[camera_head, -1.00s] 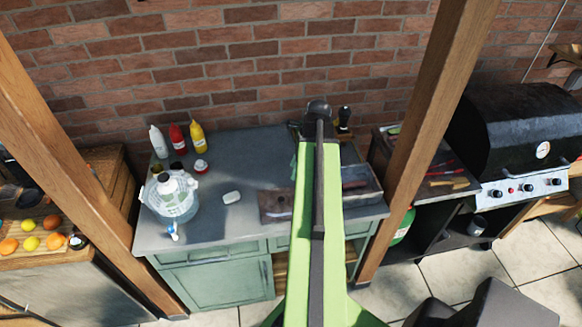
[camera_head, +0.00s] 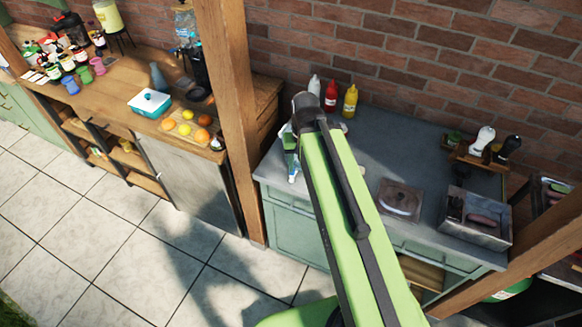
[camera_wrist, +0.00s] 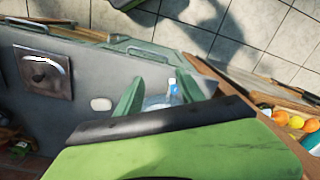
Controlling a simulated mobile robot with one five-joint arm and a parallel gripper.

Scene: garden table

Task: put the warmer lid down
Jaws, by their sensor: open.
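The warmer lid (camera_head: 400,200), a flat brownish-grey square with a handle on top, lies on the grey counter. It also shows at the left of the wrist view (camera_wrist: 43,72). The warmer (camera_head: 477,217), an open metal tray, stands to its right. My gripper (camera_wrist: 168,88) is open, its green fingers spread with nothing held between them. It is well away from the lid, over the left end of the counter. In the head view my arm hides most of the gripper. A blue-capped bottle (camera_wrist: 173,88) shows beyond the fingers.
White, red (camera_head: 330,96) and yellow (camera_head: 350,101) bottles stand at the counter's back. Shakers (camera_head: 482,141) stand behind the warmer. A wooden post (camera_head: 232,120) rises at the counter's left end. Beyond it a wooden table holds fruit (camera_head: 185,129) and a turquoise box (camera_head: 150,102). Counter around the lid is clear.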

